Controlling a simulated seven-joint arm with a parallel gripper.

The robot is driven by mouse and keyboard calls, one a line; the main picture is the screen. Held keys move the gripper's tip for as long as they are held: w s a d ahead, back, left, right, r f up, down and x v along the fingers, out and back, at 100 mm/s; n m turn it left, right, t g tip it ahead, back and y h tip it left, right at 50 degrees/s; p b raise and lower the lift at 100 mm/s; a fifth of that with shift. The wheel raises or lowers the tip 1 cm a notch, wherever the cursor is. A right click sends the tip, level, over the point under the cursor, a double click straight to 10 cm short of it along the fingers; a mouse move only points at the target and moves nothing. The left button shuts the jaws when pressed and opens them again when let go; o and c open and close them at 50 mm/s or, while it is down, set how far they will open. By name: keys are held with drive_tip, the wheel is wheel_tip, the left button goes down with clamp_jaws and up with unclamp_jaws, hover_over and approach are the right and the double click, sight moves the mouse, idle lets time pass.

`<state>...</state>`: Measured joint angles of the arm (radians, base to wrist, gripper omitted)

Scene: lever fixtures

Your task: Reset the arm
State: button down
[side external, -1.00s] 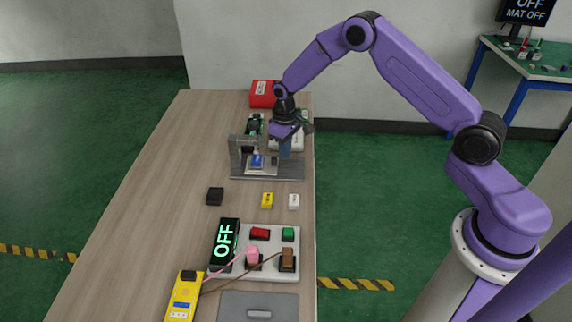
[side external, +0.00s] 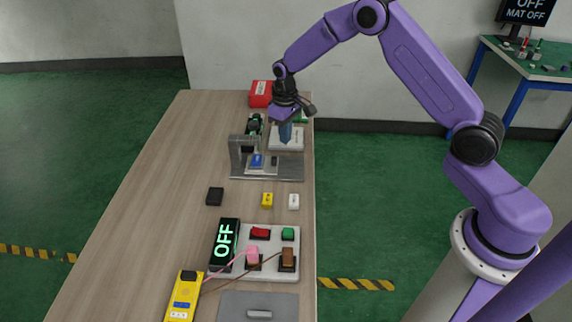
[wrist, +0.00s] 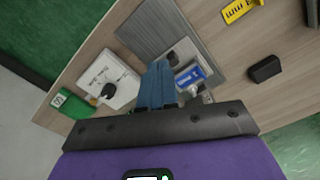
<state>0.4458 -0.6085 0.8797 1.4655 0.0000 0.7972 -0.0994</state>
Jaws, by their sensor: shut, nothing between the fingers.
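My arm is raised over the far right part of the table (side external: 140,200). My gripper (side external: 285,140) points down with its blue fingers together and holds nothing. In the wrist view the closed fingers (wrist: 160,68) show over the grey fixture plate (wrist: 150,30). The lever fixture (side external: 290,172) has a grey bracket (side external: 236,156) and a blue part (side external: 257,160), which also shows beside the fingers in the wrist view (wrist: 190,77). The fingers appear above and just behind the fixture; I cannot tell the exact gap.
A white plate (side external: 293,141) with a black knob (wrist: 108,90) is behind the fixture. A red box (side external: 261,94) stands at the far end. Black (side external: 215,196), yellow (side external: 267,200) and white (side external: 294,201) blocks lie nearer. A switch panel (side external: 274,272) has an OFF display (side external: 225,241).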

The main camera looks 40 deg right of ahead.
drive_tip(key=s+a+r+n, duration=0.2)
drive_tip(key=s+a+r, duration=0.35)
drive_tip(key=s, duration=0.35)
drive_tip(key=s+a+r+n, duration=0.35)
drive_tip(key=s+r, duration=0.35)
drive_tip(key=s, duration=0.3)
drive_tip(key=s+d+r+n, duration=0.1)
drive_tip(key=s+d+n, duration=0.1)
drive_tip(key=s, duration=0.8)
drive_tip(key=s+d+r+n, duration=0.1)
drive_tip(key=s+d+n, duration=0.1)
drive_tip(key=s, duration=0.9)
drive_tip(key=shift+s+d+r, duration=0.2)
drive_tip(key=shift+d+r, duration=0.2)
drive_tip(key=shift+d, duration=0.2)
